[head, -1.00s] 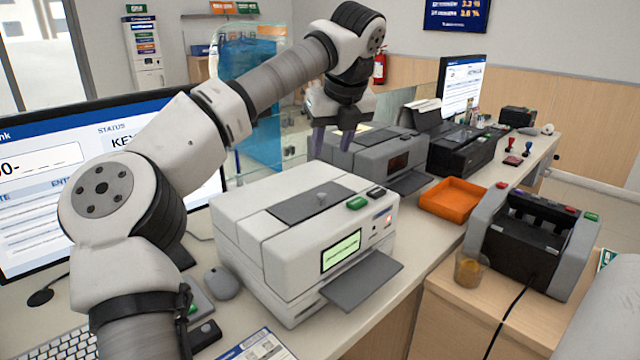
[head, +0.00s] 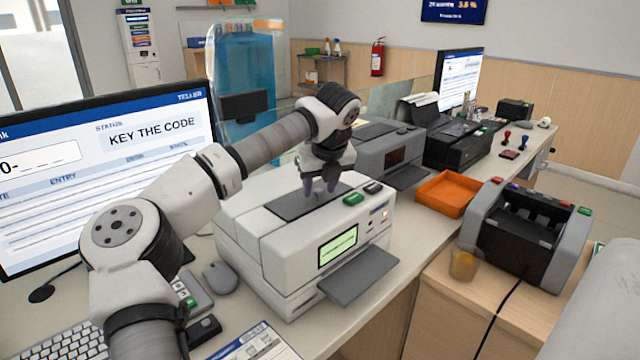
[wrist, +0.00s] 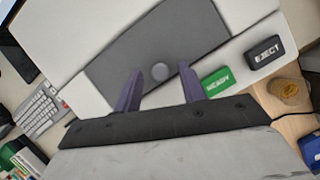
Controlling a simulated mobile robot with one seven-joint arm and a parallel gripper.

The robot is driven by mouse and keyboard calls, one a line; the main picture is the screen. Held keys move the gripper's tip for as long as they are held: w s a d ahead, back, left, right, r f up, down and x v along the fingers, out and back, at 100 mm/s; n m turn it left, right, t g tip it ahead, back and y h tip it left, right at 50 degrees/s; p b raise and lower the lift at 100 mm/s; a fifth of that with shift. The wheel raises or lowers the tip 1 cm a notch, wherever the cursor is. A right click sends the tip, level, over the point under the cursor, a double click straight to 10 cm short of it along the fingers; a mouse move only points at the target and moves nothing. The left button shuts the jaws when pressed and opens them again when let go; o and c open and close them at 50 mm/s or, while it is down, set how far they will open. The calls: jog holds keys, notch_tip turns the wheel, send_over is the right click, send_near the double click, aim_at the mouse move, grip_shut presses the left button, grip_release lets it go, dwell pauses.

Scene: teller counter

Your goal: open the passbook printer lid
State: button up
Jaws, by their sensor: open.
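The passbook printer (head: 290,262) is a cream box on the counter, with a lit green screen and a dark grey tray in front. Its dark grey lid panel (head: 288,207) lies flat in the top and looks closed. My gripper (head: 320,190) is above the lid, pointing down.
A green READY button (wrist: 217,82) and a black EJECT button (wrist: 265,52) sit beside the lid. A grey machine (head: 385,158) stands behind the printer, an orange tray (head: 447,208) to the right. A monitor (head: 100,180) stands at left.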

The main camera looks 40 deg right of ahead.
grip_shut()
jog(key=shift+r, duration=0.1)
